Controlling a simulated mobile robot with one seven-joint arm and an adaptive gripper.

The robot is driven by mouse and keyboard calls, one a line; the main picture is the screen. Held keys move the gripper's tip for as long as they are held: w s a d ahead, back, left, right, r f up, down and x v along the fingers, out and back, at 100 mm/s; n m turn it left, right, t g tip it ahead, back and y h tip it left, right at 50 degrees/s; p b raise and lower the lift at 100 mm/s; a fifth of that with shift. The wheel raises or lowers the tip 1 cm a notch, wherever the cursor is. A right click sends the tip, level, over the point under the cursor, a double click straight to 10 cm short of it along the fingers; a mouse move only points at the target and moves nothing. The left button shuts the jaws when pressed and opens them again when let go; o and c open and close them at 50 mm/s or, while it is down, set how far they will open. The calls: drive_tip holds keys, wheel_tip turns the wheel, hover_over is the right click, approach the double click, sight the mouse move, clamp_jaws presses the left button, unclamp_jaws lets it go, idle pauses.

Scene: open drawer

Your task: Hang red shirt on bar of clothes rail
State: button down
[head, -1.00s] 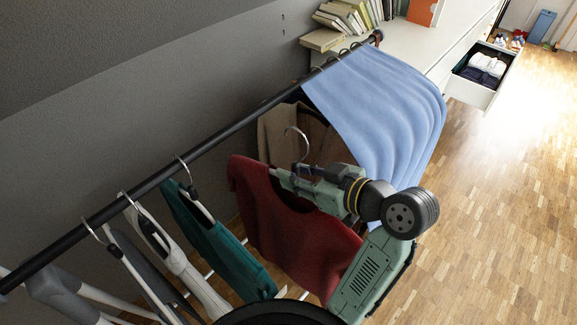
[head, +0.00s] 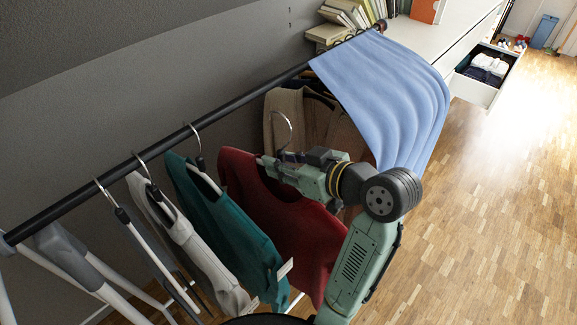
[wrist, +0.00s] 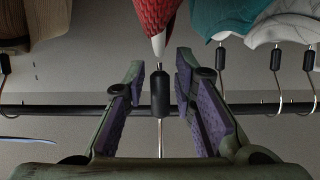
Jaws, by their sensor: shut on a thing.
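The red shirt (head: 265,205) hangs from a hanger with a metal hook (head: 289,128). My gripper (head: 283,165) is shut on this hanger at its black neck, just above the collar. In the wrist view the hanger neck (wrist: 160,93) stands between the two fingers, and part of the red shirt (wrist: 157,14) shows. The black bar of the clothes rail (head: 95,185) runs diagonally behind. In the head view the hook's top appears below the bar and apart from it. The shirt's lower right part is hidden by my arm.
A teal shirt (head: 225,220) and grey-white clothes (head: 190,245) hang left of the red shirt. A brown garment (head: 290,105) and a large blue cloth (head: 390,95) hang to its right. Bar shows bare between the teal shirt's hook and the brown garment.

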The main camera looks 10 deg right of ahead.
sight(241, 149)
drive_tip(key=shift+w+a+b, duration=0.15)
drive_tip(key=shift+w+a, duration=1.2)
drive_tip(key=shift+w, duration=0.45)
drive_tip(key=shift+w+a+b, duration=0.15)
drive_tip(key=shift+w+a, duration=1.15)
drive_tip(key=shift+w, duration=0.5)
drive_tip(key=shift+w+a+b, duration=0.15)
drive_tip(key=shift+w+a, duration=1.2)
drive_tip(key=shift+w, duration=0.45)
drive_tip(key=shift+f+b, duration=1)
drive_tip(key=shift+f, duration=0.3)
